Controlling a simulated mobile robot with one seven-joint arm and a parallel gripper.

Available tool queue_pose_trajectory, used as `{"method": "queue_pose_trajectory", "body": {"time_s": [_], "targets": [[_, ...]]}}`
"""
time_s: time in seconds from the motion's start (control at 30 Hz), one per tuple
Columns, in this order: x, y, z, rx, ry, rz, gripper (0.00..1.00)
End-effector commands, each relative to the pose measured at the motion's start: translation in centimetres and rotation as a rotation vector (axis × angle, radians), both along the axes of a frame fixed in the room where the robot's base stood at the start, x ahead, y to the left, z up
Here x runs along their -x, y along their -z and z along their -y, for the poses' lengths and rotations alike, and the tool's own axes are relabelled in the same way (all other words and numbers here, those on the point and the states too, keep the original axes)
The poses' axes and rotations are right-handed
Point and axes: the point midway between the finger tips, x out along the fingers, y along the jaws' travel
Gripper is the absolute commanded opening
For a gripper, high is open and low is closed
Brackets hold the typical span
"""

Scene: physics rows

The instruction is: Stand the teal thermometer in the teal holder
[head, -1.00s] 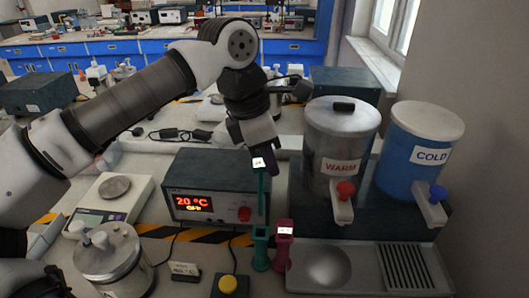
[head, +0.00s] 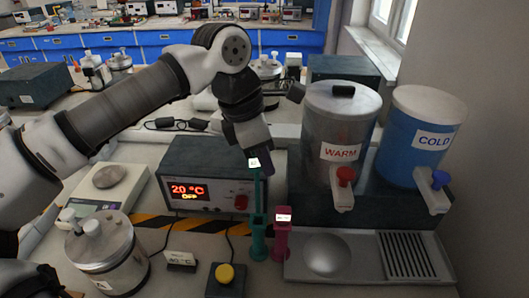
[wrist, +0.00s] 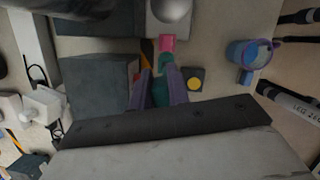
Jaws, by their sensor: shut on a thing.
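The teal thermometer (head: 257,188) is upright, with a white label at its top. My gripper (head: 252,163) is shut on its upper end; in the wrist view my gripper (wrist: 160,90) has its two purple fingers on either side of a teal part. The teal holder (head: 258,240) stands on the bench directly below. The thermometer's lower end meets the holder's mouth; I cannot tell how deep it sits inside. In the wrist view the fingers largely hide the holder.
A pink holder (head: 282,238) with a white label stands close to the right of the teal one. The heater box (head: 205,180) is behind left, a yellow button box (head: 225,276) in front left. The dispenser's drip tray (head: 360,256) lies to the right.

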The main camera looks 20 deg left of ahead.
Motion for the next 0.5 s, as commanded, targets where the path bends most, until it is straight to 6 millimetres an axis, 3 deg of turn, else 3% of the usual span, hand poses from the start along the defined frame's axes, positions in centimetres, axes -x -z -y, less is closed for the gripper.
{"method": "queue_pose_trajectory", "body": {"time_s": [0.5], "targets": [[0.0,4.0,0.0,0.000,0.000,0.001,0.00]]}}
